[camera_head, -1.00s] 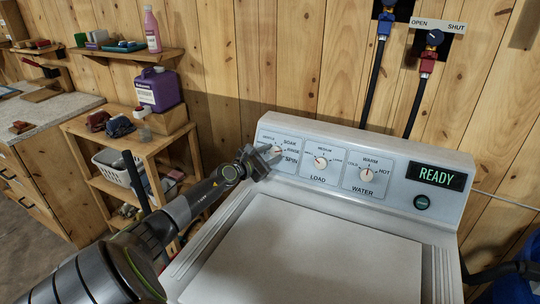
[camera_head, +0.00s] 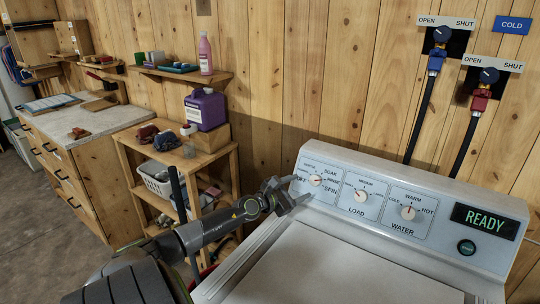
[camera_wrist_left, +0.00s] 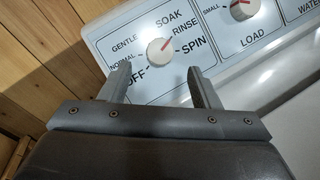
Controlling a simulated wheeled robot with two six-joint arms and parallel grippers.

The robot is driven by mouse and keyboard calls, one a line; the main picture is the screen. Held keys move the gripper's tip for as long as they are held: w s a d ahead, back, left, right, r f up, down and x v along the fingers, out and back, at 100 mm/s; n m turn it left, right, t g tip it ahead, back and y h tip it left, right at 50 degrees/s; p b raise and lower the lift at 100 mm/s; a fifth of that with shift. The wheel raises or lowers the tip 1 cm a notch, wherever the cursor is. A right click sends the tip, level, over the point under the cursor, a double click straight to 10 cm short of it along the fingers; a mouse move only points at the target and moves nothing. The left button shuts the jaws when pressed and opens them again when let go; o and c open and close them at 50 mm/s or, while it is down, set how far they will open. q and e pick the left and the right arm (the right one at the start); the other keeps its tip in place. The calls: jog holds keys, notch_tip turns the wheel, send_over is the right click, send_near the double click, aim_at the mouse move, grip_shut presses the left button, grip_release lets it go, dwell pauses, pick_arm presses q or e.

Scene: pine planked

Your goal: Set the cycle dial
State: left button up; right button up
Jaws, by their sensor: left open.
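The cycle dial (camera_head: 315,180) is a round white knob on the left panel of the washer console. My left gripper (camera_head: 292,192) is open and empty, just left of and below the dial in the head view. In the left wrist view its two fingers (camera_wrist_left: 158,82) stand apart, with the dial beyond and between their tips, not gripped. My right gripper is not in view.
The washer lid (camera_head: 345,270) is clear. A wooden shelf unit (camera_head: 165,158) with a purple jug (camera_head: 206,109) stands left.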

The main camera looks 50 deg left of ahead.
pick_arm(q)
jog(key=s+r+b, duration=0.1)
jog(key=s+b, duration=0.1)
jog(key=s, duration=0.9)
jog(key=shift+s+b, duration=0.3)
jog(key=shift+d, duration=0.1)
